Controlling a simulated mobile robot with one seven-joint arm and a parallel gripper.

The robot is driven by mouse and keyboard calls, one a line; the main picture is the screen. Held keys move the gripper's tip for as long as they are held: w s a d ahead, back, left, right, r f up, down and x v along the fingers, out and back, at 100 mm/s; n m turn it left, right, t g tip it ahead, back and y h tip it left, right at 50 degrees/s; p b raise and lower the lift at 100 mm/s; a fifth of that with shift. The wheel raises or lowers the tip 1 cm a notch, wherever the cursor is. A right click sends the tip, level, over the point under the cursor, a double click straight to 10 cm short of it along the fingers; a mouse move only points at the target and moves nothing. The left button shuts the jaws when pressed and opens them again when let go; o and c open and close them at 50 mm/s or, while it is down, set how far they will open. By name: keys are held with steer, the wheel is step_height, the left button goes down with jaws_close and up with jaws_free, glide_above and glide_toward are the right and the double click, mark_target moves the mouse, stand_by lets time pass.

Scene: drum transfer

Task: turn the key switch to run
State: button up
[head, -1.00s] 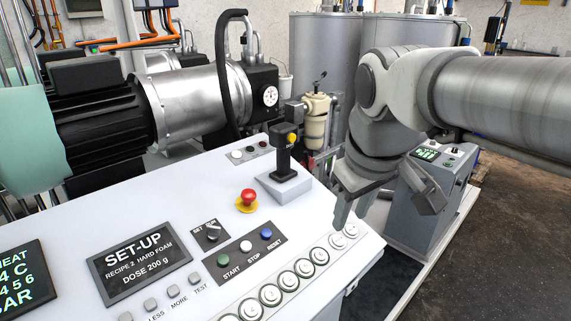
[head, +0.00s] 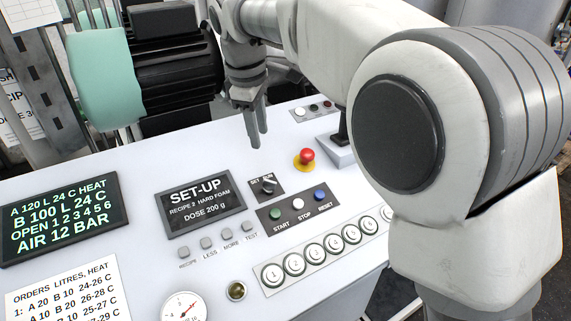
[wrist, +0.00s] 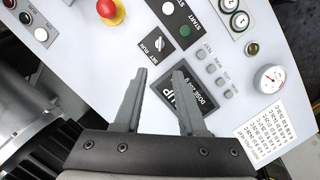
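The key switch (head: 268,186) is a small knob on a black plate lettered SET and RUN, on the white sloping panel. Its exact pointing direction is too small to tell. It also shows in the wrist view (wrist: 167,48), just beyond my fingertips. The display (head: 200,199) beside it reads SET-UP, recipe 2 hard foam, dose 200 g. My gripper (head: 256,142) points down above the panel, behind the switch in the head view. In the wrist view my gripper (wrist: 161,72) has its two fingers apart with nothing between them. One finger partly hides the display.
A red emergency button (head: 306,158) on a yellow base stands right of the switch. Start, stop and reset buttons (head: 298,205) and a row of numbered buttons (head: 320,250) lie in front. A joystick (head: 340,145) is partly hidden by my arm. Bare panel lies left of my gripper.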

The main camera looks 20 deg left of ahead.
mark_target(267, 180)
steer(key=x, duration=1.7)
steer(key=shift+w+f+p, duration=0.1)
steer(key=shift+f+p, duration=0.05)
steer(key=shift+p, duration=0.2)
jaws_close()
